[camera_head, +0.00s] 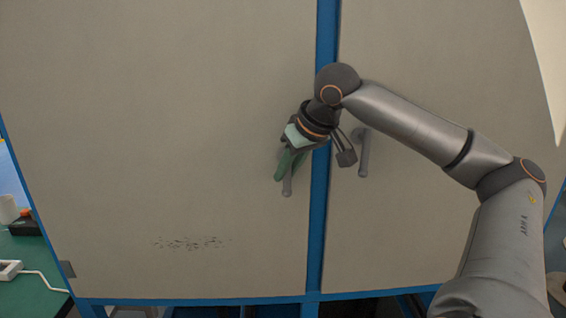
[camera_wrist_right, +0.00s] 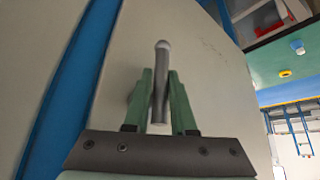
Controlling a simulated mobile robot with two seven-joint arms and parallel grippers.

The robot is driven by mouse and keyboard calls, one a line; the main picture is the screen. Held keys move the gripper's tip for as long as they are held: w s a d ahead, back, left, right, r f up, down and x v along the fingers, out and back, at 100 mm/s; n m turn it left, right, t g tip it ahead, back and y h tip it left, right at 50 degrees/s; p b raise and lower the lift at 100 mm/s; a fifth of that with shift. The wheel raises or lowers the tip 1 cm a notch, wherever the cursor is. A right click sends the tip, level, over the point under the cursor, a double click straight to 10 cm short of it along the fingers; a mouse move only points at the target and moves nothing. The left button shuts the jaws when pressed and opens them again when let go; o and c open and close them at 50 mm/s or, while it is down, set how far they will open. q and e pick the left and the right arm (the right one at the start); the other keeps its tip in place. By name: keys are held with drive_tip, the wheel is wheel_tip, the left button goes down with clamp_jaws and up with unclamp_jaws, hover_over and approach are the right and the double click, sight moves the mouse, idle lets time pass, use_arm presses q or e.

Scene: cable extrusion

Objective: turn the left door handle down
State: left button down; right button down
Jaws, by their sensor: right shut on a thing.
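The left door handle (camera_head: 287,187) is a grey bar on the left grey door panel (camera_head: 150,120), close to the blue centre post. My right gripper (camera_head: 288,165), with green fingers, is shut on this handle. In the right wrist view the handle (camera_wrist_right: 161,70) stands between the two green fingers (camera_wrist_right: 160,98), its rounded end sticking out past the tips. In the head view the gripper hides the handle's upper part, and the visible end points down, slightly tilted. My left gripper is not in view.
The right door (camera_head: 410,230) has its own grey handle (camera_head: 364,152), hanging downward just right of the blue post (camera_head: 319,230). A green table (camera_head: 30,265) with a white power strip (camera_head: 10,270) stands at the far left. The door front below the handles is clear.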

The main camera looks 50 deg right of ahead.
drive_tip(key=shift+r, duration=0.15)
drive_tip(key=c, duration=0.9)
unclamp_jaws()
drive_tip(key=shift+w, duration=0.1)
drive_tip(key=shift+o, duration=0.6)
drive_tip(key=p+v, duration=0.1)
drive_tip(key=v, duration=1.1)
drive_tip(key=shift+a, duration=0.15)
drive_tip(key=shift+r, duration=0.1)
